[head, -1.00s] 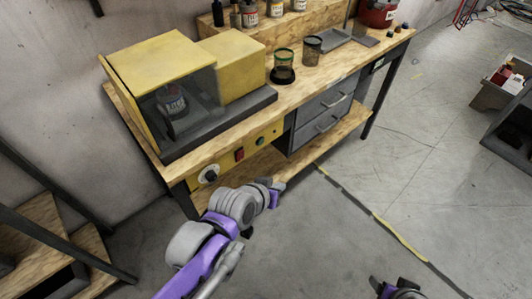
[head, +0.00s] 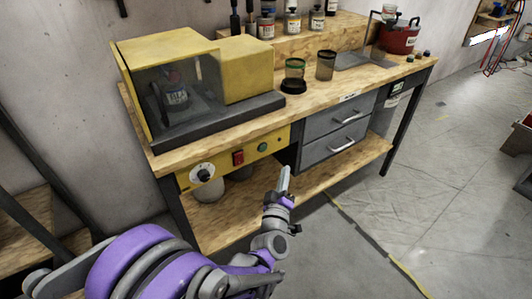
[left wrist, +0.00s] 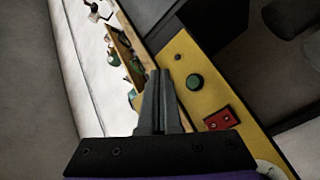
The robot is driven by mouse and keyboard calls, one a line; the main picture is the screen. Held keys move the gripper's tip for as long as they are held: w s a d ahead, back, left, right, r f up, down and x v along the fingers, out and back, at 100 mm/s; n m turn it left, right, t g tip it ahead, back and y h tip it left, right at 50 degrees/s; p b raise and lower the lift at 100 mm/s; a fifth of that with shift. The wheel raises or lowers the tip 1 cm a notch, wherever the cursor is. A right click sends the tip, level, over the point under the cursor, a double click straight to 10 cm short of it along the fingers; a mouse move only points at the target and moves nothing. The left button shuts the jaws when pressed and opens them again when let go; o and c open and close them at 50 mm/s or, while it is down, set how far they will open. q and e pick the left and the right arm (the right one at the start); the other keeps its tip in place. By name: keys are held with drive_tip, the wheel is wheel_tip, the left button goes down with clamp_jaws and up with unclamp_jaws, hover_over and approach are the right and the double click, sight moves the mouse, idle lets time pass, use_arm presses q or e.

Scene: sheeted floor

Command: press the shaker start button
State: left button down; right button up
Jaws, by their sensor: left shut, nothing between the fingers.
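The yellow shaker (head: 243,68) stands on the left of the wooden bench, with a labelled jar (head: 175,92) inside its clear guard. Below the bench top, a yellow control panel carries a dial (head: 202,172), a red switch (head: 238,157) and a green button (head: 262,147). The green button (left wrist: 195,82) and red switch (left wrist: 220,118) also show in the left wrist view. My left gripper (head: 285,170) is shut and empty, pointing up, below and right of the button in the head view. In the left wrist view its fingertips (left wrist: 160,76) appear left of the button. My right gripper is out of view.
A green-rimmed jar (head: 294,72) and a dark cup (head: 325,65) stand on the bench top (head: 345,82). Grey drawers (head: 335,125) hang right of the panel. A lower wooden shelf (head: 335,180) runs beneath. Open floor lies in front of the bench.

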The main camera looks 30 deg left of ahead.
sight(263, 148)
use_arm(q)
drive_tip(key=shift+w+a, duration=0.1)
drive_tip(key=shift+a, duration=0.05)
drive_tip(key=w+a+p, duration=0.2)
drive_tip(key=w+a, duration=0.1)
drive_tip(key=a, duration=0.4)
drive_tip(key=shift+w+a, duration=0.15)
drive_tip(key=shift+a, duration=0.25)
drive_tip(key=shift+a, duration=0.1)
idle(1.8)
drive_tip(key=shift+w+a, duration=0.15)
drive_tip(key=shift+a, duration=0.15)
